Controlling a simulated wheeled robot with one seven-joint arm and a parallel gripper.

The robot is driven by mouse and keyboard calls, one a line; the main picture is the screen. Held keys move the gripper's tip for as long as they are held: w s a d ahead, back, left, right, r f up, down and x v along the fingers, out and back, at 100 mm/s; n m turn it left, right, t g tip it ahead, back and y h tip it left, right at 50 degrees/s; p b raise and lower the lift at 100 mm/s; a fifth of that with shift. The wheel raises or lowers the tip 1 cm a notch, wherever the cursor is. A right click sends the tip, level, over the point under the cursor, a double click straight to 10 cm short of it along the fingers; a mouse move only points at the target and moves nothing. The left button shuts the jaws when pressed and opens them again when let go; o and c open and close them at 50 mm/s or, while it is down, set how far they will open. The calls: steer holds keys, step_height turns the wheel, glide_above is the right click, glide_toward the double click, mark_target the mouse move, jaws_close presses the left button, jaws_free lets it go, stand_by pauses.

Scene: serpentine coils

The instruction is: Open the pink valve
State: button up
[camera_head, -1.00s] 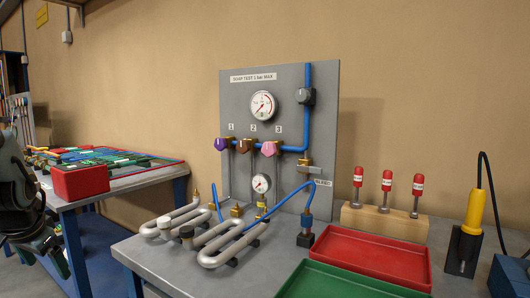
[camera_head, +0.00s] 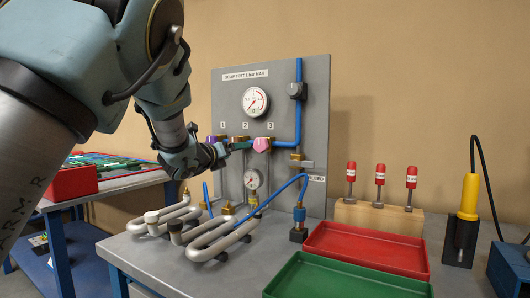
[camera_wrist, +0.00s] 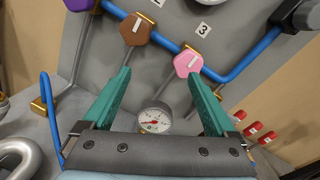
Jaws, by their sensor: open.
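The pink valve knob (camera_head: 262,145) is a faceted knob on the blue pipe of the grey test panel, under the label 3. In the wrist view the pink knob (camera_wrist: 187,63) lies ahead of my gripper (camera_wrist: 158,76), near the tip of the right finger. The green fingers are spread apart with nothing held between them. In the head view my gripper (camera_head: 240,145) reaches in from the left, close to the pink knob. Whether a finger touches the knob cannot be told.
A brown knob (camera_wrist: 136,29) sits left of the pink one, and a purple knob (camera_head: 215,139) further left. A small gauge (camera_wrist: 155,119) is below. Grey coils (camera_head: 222,238) lie on the bench. Red (camera_head: 420,266) and green (camera_head: 275,288) trays are at the front right.

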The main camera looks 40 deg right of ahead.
mark_target(259, 146)
steer(key=s+d+m, duration=0.1)
steer(key=s+d+r+m+g, duration=0.1)
steer(key=s+d, duration=0.1)
steer(key=shift+s+d+m+g+h, duration=0.15)
steer(key=shift+d+m+g+h, duration=0.15)
steer(key=shift+m+h, duration=0.1)
steer(key=p+x, duration=0.3)
steer(key=x, duration=0.5)
steer(key=shift+d, duration=0.15)
steer(key=shift+p+x, duration=0.3)
steer(key=shift+x, duration=0.55)
steer(key=c, duration=1.4)
